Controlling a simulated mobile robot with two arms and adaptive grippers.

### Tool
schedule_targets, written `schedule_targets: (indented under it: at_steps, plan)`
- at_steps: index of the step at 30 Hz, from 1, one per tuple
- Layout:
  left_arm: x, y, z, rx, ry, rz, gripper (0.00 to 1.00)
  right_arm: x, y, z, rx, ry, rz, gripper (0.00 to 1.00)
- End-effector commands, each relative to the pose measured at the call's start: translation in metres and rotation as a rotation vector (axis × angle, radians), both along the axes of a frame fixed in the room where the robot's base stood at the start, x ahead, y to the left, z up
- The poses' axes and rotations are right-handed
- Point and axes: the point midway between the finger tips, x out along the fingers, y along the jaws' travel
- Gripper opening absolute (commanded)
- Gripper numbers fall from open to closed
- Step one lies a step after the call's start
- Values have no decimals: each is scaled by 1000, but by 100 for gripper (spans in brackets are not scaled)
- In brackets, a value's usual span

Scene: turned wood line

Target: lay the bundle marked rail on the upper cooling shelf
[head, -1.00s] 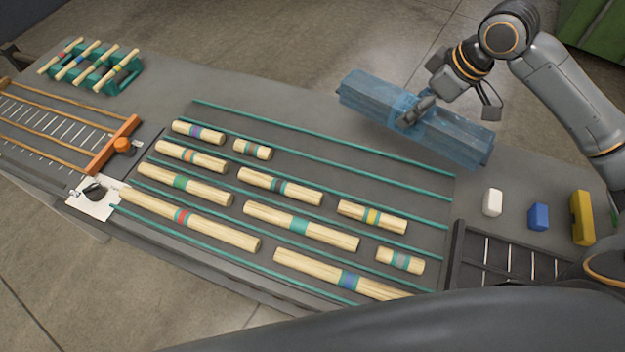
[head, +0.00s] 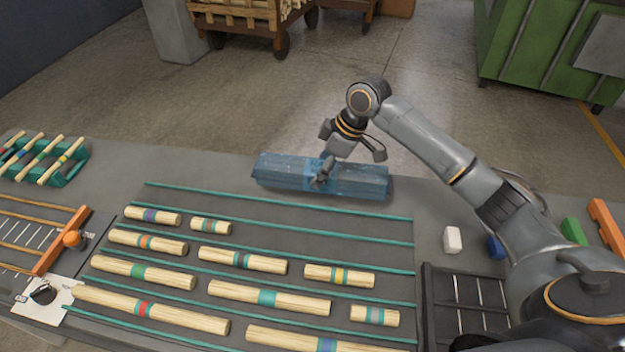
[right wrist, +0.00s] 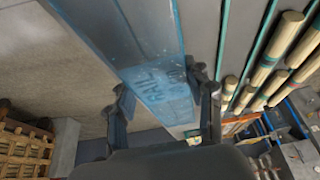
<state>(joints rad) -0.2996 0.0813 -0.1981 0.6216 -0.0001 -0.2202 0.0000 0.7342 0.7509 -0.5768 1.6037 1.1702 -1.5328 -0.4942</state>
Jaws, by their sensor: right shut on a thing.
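The bundle (head: 275,172) is long, angular and wrapped in blue see-through film. It shows at the table's far edge in the head view, lying roughly crosswise. In the right wrist view the bundle (right wrist: 150,60) bears the word RAIL. My right gripper (head: 322,178) is shut on it near its middle, with a finger on each side in the wrist view (right wrist: 163,95). I cannot tell how high it is above the table. My left gripper is not in view. I cannot make out a cooling shelf in these views.
Several banded wooden dowels (head: 270,298) lie between green rails on the table (head: 120,165). A green holder (head: 75,172) with sticks stands at left. A white block (head: 453,240) lies at right. A wooden cart (head: 250,22) and a green cabinet (head: 545,50) stand beyond open floor.

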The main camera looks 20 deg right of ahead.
Motion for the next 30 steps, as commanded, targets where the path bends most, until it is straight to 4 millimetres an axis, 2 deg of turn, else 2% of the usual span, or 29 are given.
schedule_targets:
  at_steps: [9, 15, 27, 28, 30]
  plan:
    - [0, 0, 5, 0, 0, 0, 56, 15, 16, -24, 1, -2, 1, 0]
    - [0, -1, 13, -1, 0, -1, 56, 15, 14, -49, -1, -3, -2, 0]
    - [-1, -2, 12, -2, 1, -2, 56, 15, 14, -55, 0, -4, 0, 0]
    - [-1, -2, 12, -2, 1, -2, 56, 14, 14, -57, -1, -2, -1, 58]
    - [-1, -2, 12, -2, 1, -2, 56, 14, 14, -56, -1, -2, -1, 73]
